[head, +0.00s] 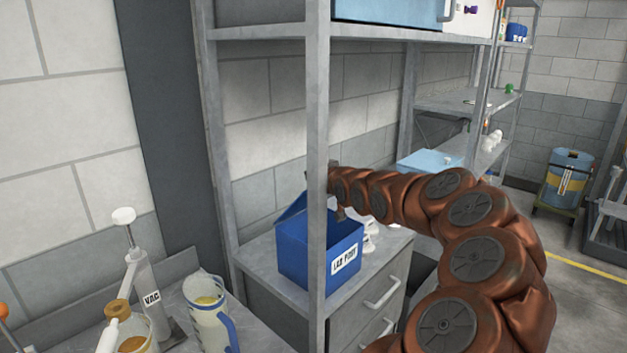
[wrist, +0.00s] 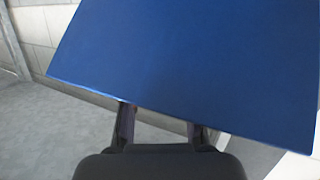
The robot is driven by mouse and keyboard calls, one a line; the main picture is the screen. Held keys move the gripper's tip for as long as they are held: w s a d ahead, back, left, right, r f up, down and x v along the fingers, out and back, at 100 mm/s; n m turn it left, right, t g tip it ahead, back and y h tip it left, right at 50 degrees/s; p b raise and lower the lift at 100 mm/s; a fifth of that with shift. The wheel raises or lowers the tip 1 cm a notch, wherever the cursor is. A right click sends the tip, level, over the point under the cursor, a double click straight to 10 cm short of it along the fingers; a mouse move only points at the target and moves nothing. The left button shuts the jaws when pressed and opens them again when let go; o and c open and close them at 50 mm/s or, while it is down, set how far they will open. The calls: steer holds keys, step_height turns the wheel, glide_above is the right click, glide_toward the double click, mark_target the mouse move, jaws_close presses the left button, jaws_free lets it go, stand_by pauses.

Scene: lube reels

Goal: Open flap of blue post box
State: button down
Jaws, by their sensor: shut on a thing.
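The blue post box (head: 293,262) with a white label sits on a grey cabinet top in the head view, partly behind a shelf post. Its flap (head: 292,208) stands raised and tilted above the box's left side. My gripper (head: 339,212) is at the top of the box, partly hidden by the post. In the wrist view, the flap (wrist: 195,60) shows as a large blue panel filling most of the picture. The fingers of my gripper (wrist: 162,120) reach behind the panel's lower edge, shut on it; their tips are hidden.
A grey metal shelf post (head: 317,150) stands right in front of the box and close to my arm. White items (head: 370,235) stand right of the box. Upper shelf (head: 265,31) overhangs the box.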

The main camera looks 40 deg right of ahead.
steer(key=shift+w+a+f, duration=0.1)
steer(key=shift+w+a, duration=0.1)
steer(key=shift+w, duration=0.1)
steer(key=c, duration=0.9)
jaws_free()
steer(key=shift+w+a+f, duration=0.1)
steer(key=shift+w, duration=0.05)
steer(key=shift+s+r, duration=0.25)
steer(key=shift+s, duration=0.25)
steer(key=v, duration=1.1)
steer(key=shift+s, duration=0.1)
steer(key=shift+s+f, duration=0.1)
